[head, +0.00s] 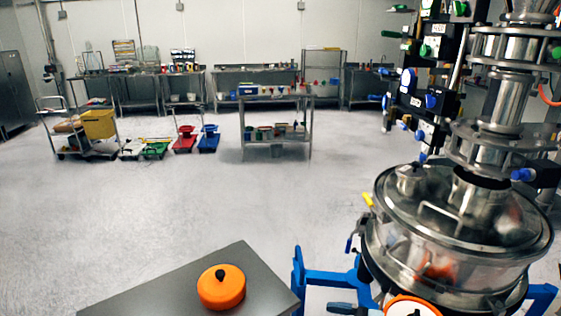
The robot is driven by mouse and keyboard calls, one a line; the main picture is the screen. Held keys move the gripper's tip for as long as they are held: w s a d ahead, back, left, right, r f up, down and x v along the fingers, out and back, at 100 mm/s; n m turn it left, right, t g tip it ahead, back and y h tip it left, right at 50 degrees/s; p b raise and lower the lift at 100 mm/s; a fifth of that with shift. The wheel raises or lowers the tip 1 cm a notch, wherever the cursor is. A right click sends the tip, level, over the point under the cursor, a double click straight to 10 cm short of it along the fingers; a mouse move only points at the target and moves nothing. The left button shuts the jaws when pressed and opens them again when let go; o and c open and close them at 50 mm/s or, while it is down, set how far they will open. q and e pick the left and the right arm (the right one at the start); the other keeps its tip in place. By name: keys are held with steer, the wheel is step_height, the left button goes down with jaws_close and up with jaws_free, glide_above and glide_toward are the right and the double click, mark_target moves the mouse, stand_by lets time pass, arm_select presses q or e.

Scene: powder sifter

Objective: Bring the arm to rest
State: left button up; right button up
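Neither of my arms or grippers shows in the head view. The powder sifter (440,265) stands at the right. It is a round steel drum with a domed, shiny lid (415,205) and a steel column (505,100) above it. An orange round object with a black knob (221,288) sits on a dark grey table (150,298) at the bottom centre-left.
A blue frame (330,277) surrounds the sifter's base. Steel benches (277,99) line the back wall. A trolley with a yellow bin (98,124) and coloured dollies (208,140) stand at the back left. The middle floor is clear.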

steer(key=s+d+f+m+t+h+p, duration=0.1)
steer(key=s+d+f+m+t+h, duration=0.2)
steer(key=s+f+m+h, duration=0.4)
steer(key=s+d+f+m+t+h+p, duration=0.1)
steer(key=s+d+f+m+t+h, duration=0.3)
steer(key=s+f+m+h, duration=0.3)
step_height(320, 180, down, 3)
steer(key=shift+s+d+f+m+h, duration=0.1)
steer(key=shift+s+d+m+h, duration=0.3)
steer(key=shift+s+d+m, duration=0.6)
